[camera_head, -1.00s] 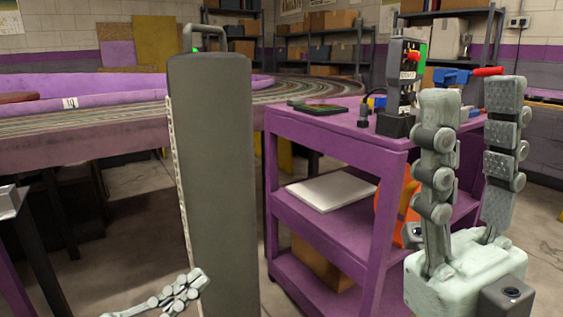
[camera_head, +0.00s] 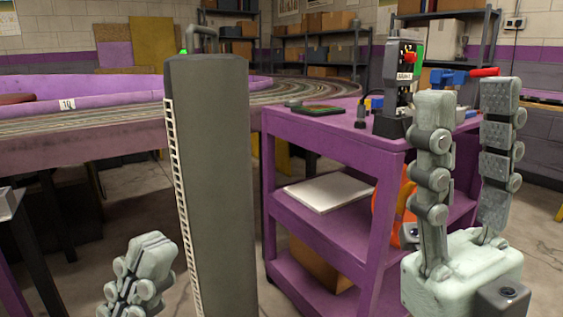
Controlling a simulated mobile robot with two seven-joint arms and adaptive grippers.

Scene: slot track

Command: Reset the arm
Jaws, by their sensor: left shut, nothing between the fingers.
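My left gripper (camera_head: 145,245) shows at the lower left, left of the grey column. Its fingers are together, point up and hold nothing. My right gripper (camera_head: 467,95) stands large at the right with its fingers pointing up. Its two fingers are wide apart with nothing between them. It is in front of the purple cart (camera_head: 330,140) and hides part of the cart's right side.
A slot track table (camera_head: 90,140) is behind the column. Shelves with boxes line the back wall.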

